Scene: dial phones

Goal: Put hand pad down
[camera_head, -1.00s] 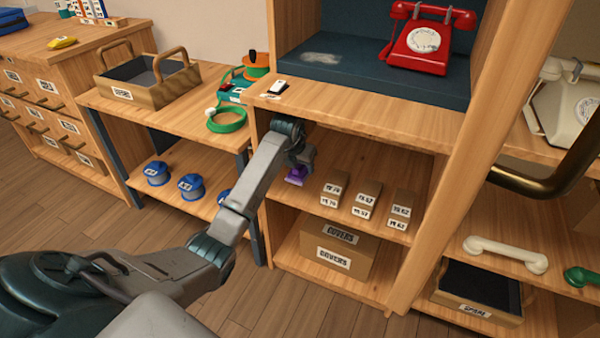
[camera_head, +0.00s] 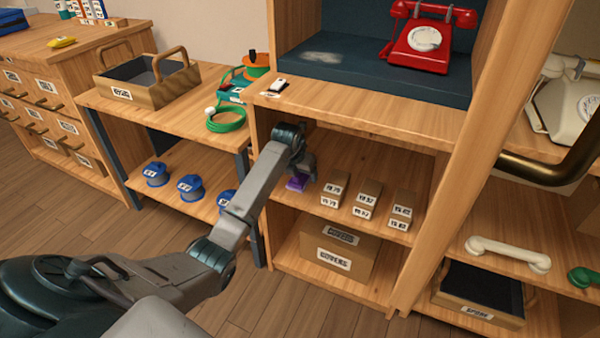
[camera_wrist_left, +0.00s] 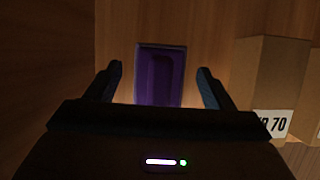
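The purple hand pad (camera_head: 297,184) is at the left end of the middle shelf (camera_head: 352,222) of the wooden cabinet. In the left wrist view the pad (camera_wrist_left: 160,76) shows ahead, between the finger lines, with gaps on both sides. My left gripper (camera_head: 306,171) reaches into this compartment from the left, close to the pad. Its two fingers (camera_wrist_left: 163,85) are spread apart and hold nothing. The head view shows the pad partly covered by the gripper. My right gripper is not in view.
Several small labelled boxes (camera_head: 367,198) stand right of the pad, the nearest close by. The cabinet's upper board (camera_head: 360,118) lies over the compartment. A large covers box (camera_head: 337,249) sits below. A red phone (camera_head: 430,38) stands above.

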